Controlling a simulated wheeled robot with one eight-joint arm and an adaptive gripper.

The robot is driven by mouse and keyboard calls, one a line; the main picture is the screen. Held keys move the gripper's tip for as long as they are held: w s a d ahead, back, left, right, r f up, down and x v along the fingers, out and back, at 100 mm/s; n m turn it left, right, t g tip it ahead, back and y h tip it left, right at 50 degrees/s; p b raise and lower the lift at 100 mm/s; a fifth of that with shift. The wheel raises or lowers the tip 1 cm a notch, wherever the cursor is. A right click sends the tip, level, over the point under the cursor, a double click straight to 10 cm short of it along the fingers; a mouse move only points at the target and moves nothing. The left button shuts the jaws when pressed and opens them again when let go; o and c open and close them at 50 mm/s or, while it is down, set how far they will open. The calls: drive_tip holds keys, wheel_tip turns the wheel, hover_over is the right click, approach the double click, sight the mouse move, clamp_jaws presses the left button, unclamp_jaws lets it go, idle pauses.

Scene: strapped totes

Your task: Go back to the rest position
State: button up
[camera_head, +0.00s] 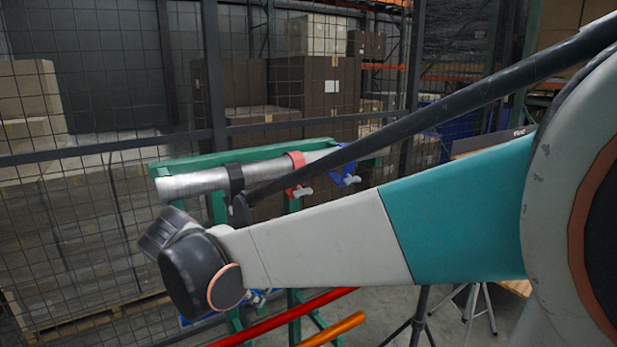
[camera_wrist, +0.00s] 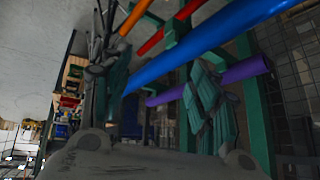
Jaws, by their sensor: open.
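My gripper (camera_wrist: 152,75) shows in the wrist view with its two fingers spread wide, one at left and one at right. Nothing is held between them. A blue pipe (camera_wrist: 215,38) and a purple pipe (camera_wrist: 236,71) pass behind the fingers; I cannot tell the exact gap. In the head view my arm stretches from the right edge to a dark joint at lower left, and the gripper itself is not visible there.
A green rack (camera_head: 228,158) carries a grey pipe (camera_head: 196,184) with black, red and blue clamps. A red pipe (camera_head: 290,318) and an orange pipe (camera_head: 335,330) lie lower. Wire mesh fence (camera_head: 95,215) stands behind. A tripod (camera_head: 418,318) stands at lower right.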

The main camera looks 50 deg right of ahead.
drive_tip(key=s+a+f+n+t+y, duration=0.1)
drive_tip(key=s+a+n+t+y, duration=0.4)
drive_tip(key=s+a+n, duration=0.6)
drive_tip(key=shift+a+f+n+y, duration=0.3)
drive_tip(key=shift+a+n+y, duration=0.55)
drive_tip(key=shift+n, duration=1.65)
drive_tip(key=shift+d, duration=0.15)
